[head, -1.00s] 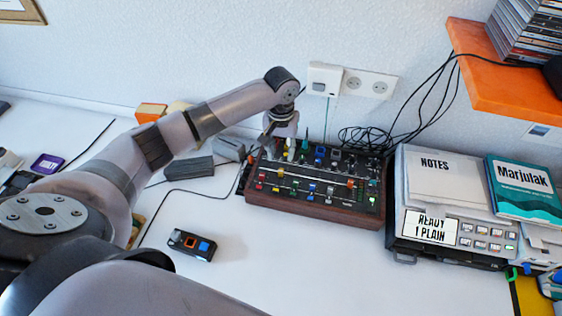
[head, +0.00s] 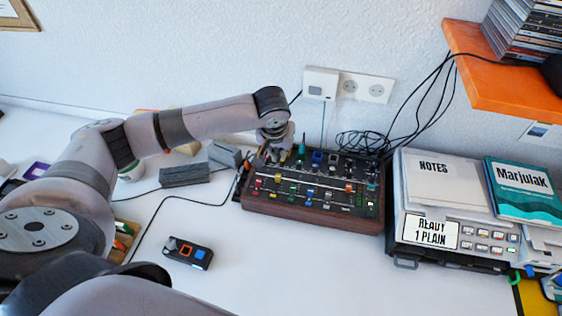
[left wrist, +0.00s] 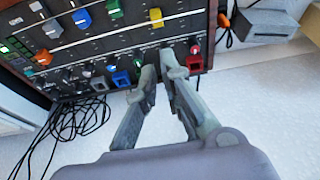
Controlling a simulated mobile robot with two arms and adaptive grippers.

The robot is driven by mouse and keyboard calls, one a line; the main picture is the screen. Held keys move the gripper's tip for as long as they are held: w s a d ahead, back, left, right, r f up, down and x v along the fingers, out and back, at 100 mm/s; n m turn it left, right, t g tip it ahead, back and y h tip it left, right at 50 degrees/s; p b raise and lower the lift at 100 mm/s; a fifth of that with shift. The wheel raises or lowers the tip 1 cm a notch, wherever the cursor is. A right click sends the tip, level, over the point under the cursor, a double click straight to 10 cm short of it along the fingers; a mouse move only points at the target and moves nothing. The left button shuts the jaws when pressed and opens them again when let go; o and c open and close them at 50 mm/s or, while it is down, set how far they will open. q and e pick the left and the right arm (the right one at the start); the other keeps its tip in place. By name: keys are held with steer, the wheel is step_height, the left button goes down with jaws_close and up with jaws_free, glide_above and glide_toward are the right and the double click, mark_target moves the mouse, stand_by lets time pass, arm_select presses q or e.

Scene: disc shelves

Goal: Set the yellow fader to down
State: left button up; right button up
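The yellow fader (left wrist: 156,17) shows as a bright cap on its slot in the left wrist view, just beyond my left fingertips. In the head view the yellow fader (head: 277,178) is in the left part of the dark mixer panel (head: 310,206), beside the red fader (head: 257,183). My left gripper (head: 284,156) is over the panel's back left, by the knobs. In the left wrist view its fingers (left wrist: 158,64) have a narrow gap, with nothing seen held between them. They look apart from the yellow cap. My right gripper is not in view.
Green (left wrist: 114,8), blue (left wrist: 82,18) and orange (left wrist: 43,57) faders share the panel. Cables (head: 365,142) lie behind it. A printer (head: 455,236) stands close on its right, grey blocks (head: 186,174) on its left.

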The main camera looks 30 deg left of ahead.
mark_target(281, 174)
arm_select(q)
steer(key=shift+f, duration=0.3)
jaws_close()
steer(key=p+x, duration=0.1)
steer(key=x, duration=0.8)
steer(key=shift+w+f, duration=0.15)
steer(key=shift+f, duration=0.05)
steer(key=s+p, duration=0.2)
steer(key=shift+d+r+p, duration=0.2)
steer(key=shift+d+p, duration=0.1)
steer(key=shift+s+d, duration=0.1)
steer(key=shift+s, duration=0.15)
steer(key=shift+s+f, duration=0.15)
steer(key=shift+s, duration=0.05)
steer(key=shift+w, duration=0.1)
